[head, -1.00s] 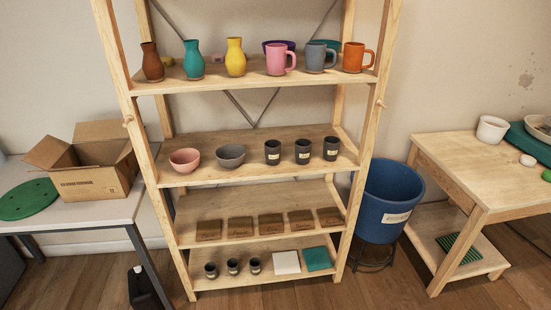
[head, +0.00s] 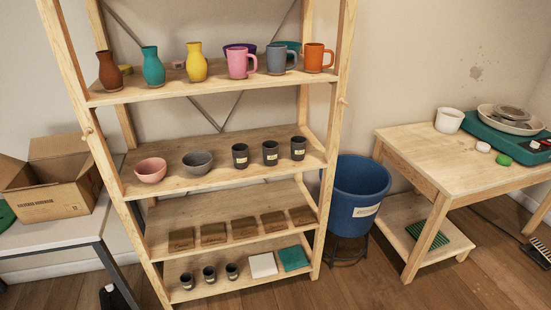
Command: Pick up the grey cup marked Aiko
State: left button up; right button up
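Three dark grey cups stand upright in a row on the second shelf from the top: a left cup (head: 240,156), a middle cup (head: 270,153) and a right cup (head: 298,148). Each has a small pale label whose writing is too small to read, so I cannot tell which one is marked Aiko. Three smaller grey cups (head: 209,274) stand on the bottom shelf; names on them cannot be made out. Neither of my grippers is in view.
The wooden shelf unit (head: 210,185) also holds vases and mugs on top, a pink bowl (head: 151,170) and grey bowl (head: 197,162) beside the cups, and brown blocks (head: 213,233) below. A blue bin (head: 355,192) and wooden table (head: 420,150) stand right; a cardboard box (head: 50,185) is left.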

aim_at(271, 154)
jog(key=z, duration=1.45)
jog(key=j+u, duration=0.1)
jog(key=u, duration=1.35)
jog(key=i+u, duration=0.25)
jog(key=i, duration=0.15)
jog(key=i+l+u, duration=0.25)
jog(key=i, duration=0.2)
jog(key=j, duration=0.1)
